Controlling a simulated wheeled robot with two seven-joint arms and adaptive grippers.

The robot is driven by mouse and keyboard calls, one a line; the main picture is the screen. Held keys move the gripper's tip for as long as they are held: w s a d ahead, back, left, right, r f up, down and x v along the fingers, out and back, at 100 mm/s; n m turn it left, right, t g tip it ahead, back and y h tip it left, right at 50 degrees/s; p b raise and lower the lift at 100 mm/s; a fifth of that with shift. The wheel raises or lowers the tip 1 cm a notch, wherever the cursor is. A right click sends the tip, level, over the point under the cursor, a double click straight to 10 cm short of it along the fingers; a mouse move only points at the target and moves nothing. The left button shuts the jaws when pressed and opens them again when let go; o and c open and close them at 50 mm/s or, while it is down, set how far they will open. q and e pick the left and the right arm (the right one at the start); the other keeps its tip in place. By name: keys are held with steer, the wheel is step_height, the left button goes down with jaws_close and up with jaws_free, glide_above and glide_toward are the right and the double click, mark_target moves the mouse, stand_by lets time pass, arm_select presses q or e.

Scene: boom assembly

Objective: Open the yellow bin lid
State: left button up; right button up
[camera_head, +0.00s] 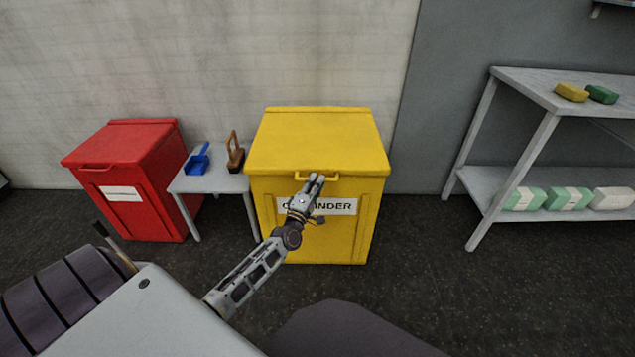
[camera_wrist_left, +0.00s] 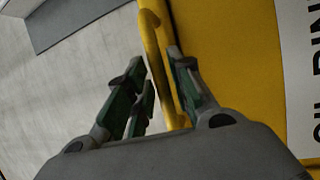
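The yellow bin (camera_head: 270,215) stands against the wall with its lid (camera_head: 315,140) down. A yellow bar handle (camera_head: 331,178) is on the lid's front edge. My left gripper (camera_head: 317,178) is at this handle, in front of the bin's label. In the left wrist view, the handle (camera_wrist_left: 151,35) runs between the open fingers of my left gripper (camera_wrist_left: 155,62). A gap shows between the handle and the left finger; the right finger is close beside the bar, and I cannot tell if it touches. My right gripper is not in view.
A red bin (camera_head: 120,150) stands at the left. A small grey table (camera_head: 212,184) between the bins holds a blue dustpan (camera_head: 198,160) and a brown-handled brush (camera_head: 235,155). A metal shelf (camera_head: 535,90) with boxes stands at the right. The dark floor (camera_head: 430,260) between is clear.

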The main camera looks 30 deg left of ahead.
arm_select(q)
steer(key=shift+x, duration=0.9)
jaws_close()
